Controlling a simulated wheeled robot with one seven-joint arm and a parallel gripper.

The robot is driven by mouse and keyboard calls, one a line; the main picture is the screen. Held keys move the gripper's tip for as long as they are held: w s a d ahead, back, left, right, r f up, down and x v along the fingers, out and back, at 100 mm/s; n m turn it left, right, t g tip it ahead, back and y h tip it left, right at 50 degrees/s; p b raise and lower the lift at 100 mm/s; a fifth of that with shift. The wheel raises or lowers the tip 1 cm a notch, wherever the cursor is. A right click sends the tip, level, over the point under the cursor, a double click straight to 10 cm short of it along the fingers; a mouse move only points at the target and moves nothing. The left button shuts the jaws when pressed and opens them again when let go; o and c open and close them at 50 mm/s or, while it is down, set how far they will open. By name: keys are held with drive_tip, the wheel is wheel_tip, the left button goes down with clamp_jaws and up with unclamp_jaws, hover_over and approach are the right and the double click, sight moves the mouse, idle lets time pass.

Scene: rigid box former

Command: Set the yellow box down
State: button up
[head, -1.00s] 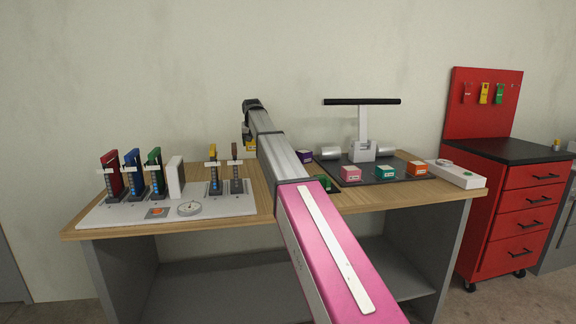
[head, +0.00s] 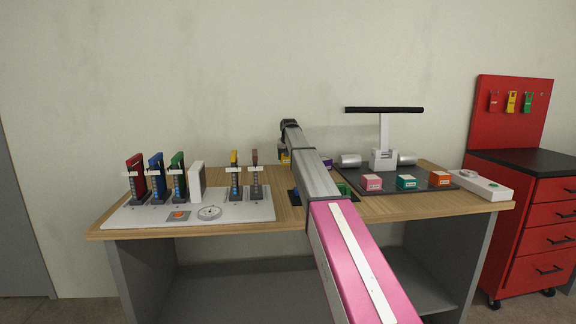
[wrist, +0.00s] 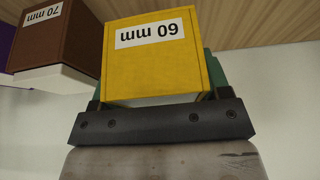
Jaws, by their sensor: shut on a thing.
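The yellow box (wrist: 155,55) fills the middle of the wrist view, its "60 mm" label upside down in the picture. My gripper (wrist: 160,90) is shut on it, with its dark bar across the near side of the box. Green shows at both sides of the box; I cannot tell what it belongs to. In the head view my gripper (head: 287,150) is at the far end of my arm, over the back of the table, with a small patch of the yellow box (head: 285,158) showing. Any contact between the box and the table is hidden.
A brown box (wrist: 55,40) marked "70 mm" is close on the left in the wrist view. A purple box (head: 327,163) is right of my arm. A dark mat (head: 410,184) holds pink, teal and orange boxes. A white board (head: 240,208) with coloured holders is at left.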

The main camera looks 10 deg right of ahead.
sight(288, 163)
drive_tip(key=shift+w+d+f, duration=0.1)
drive_tip(key=shift+d+f, duration=0.15)
drive_tip(key=shift+f, duration=1.85)
drive_tip(key=shift+f, duration=0.15)
drive_tip(key=o, duration=1)
drive_tip(key=shift+o, duration=0.2)
drive_tip(key=v, duration=1.2)
